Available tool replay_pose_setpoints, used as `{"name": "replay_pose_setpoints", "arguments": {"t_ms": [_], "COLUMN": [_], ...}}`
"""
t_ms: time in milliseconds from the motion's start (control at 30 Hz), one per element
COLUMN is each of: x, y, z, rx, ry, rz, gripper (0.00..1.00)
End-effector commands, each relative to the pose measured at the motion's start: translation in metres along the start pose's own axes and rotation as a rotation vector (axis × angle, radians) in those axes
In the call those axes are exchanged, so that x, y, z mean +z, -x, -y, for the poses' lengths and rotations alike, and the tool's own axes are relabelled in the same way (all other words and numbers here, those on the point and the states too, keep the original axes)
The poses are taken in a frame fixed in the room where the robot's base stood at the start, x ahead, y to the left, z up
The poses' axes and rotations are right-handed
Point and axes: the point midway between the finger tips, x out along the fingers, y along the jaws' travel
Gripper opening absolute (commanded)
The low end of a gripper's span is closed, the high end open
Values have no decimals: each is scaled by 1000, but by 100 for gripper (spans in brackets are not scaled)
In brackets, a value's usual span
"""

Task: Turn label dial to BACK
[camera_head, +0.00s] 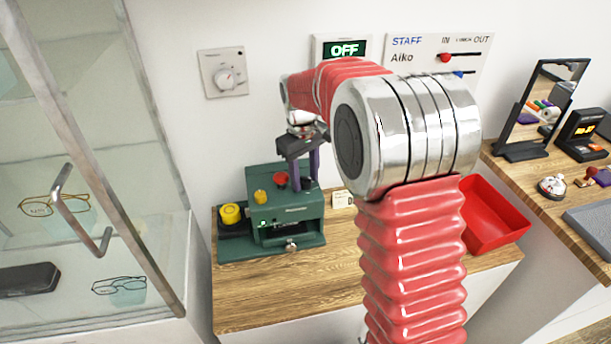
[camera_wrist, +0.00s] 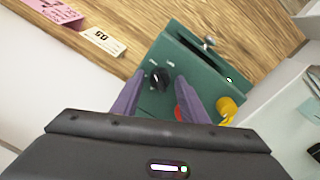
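The green label machine (camera_head: 272,212) stands on the wooden counter; it also shows in the wrist view (camera_wrist: 190,62). Its black dial (camera_wrist: 159,78) is on the top face, with small pale marks beside it that I cannot read. I cannot make out the dial's setting. My gripper (camera_head: 304,186) points down over the machine's right back part, where it hides the dial in the head view. In the wrist view my gripper's (camera_wrist: 160,77) two purple fingers are apart, one on each side of the dial. I cannot tell whether they touch it.
A red button (camera_head: 281,178) and a yellow knob (camera_head: 260,196) sit left of the fingers. A yellow roll (camera_head: 230,214) is at the machine's left. A small card (camera_head: 342,199) and a red tray (camera_head: 495,212) lie to the right. A glass cabinet (camera_head: 90,200) stands left.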

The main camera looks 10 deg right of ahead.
Motion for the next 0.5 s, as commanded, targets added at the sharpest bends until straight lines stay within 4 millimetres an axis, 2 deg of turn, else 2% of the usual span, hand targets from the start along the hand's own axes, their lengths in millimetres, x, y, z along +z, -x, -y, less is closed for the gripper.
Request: {"name": "replay_pose_setpoints", "arguments": {"t_ms": [67, 500], "x": [0, 0], "y": [0, 0], "z": [0, 0], "rx": [0, 0], "ry": [0, 1], "rz": [0, -1], "gripper": [34, 3]}}
